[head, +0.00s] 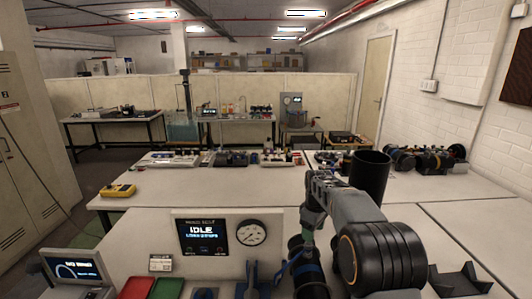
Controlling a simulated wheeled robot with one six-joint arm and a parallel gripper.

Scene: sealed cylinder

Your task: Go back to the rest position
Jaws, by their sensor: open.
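My arm rises in the right foreground, bends at the top, and comes down to its wrist end at the bottom centre right. My gripper (309,278) is low over the front bench, partly hidden at the picture's lower edge; its fingertips are hard to make out. I see nothing held in it. A grey panel (215,262) with a screen reading IDLE and a round gauge (252,232) stands just left of it. A black upright cylinder (371,176) shows behind my arm; I cannot tell what it stands on.
Red (137,288) and green (168,288) trays and a small screen (74,267) are at the front left. A yellow meter (118,190) lies on the bench behind. Instruments line the far bench edge. Dark devices (427,158) stand at the right. Middle bench is mostly clear.

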